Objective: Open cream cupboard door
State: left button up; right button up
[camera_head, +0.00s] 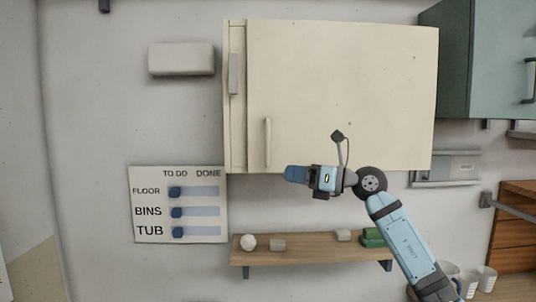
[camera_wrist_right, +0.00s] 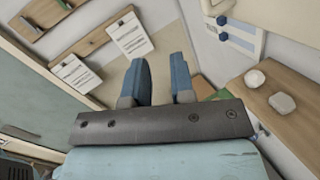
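The cream cupboard (camera_head: 235,100) hangs on the wall in the head view. Its wide door (camera_head: 345,90) looks shut. A vertical bar handle (camera_head: 267,142) sits low on the door's left side. My right gripper (camera_head: 294,174) is below and right of the handle, by the cupboard's lower edge, and does not touch the handle. In the right wrist view its two blue fingers (camera_wrist_right: 161,82) stand apart with nothing between them, so it is open. The cupboard door and handle cannot be made out in the wrist view. My left gripper is not in view.
A teal cupboard (camera_head: 492,60) is at the right. Wall left of the cream cupboard is mostly free.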

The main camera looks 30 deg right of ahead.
jog(key=s+d+r+t+h, duration=0.1)
jog(key=s+d+r+h, duration=0.1)
jog(key=d+r+h, duration=0.4)
jog(key=y+p, duration=0.2)
jog(key=p, duration=0.2)
send_near(272, 139)
jog(key=w+a, duration=0.2)
jog(key=a, duration=0.1)
jog(key=w+a, duration=0.3)
jog(key=shift+w+a, duration=0.25)
jog(key=shift+w, duration=0.05)
jog(key=shift+w+a+p, duration=0.25)
jog(key=shift+w+p, duration=0.1)
jog(key=shift+w, duration=0.2)
grip_shut()
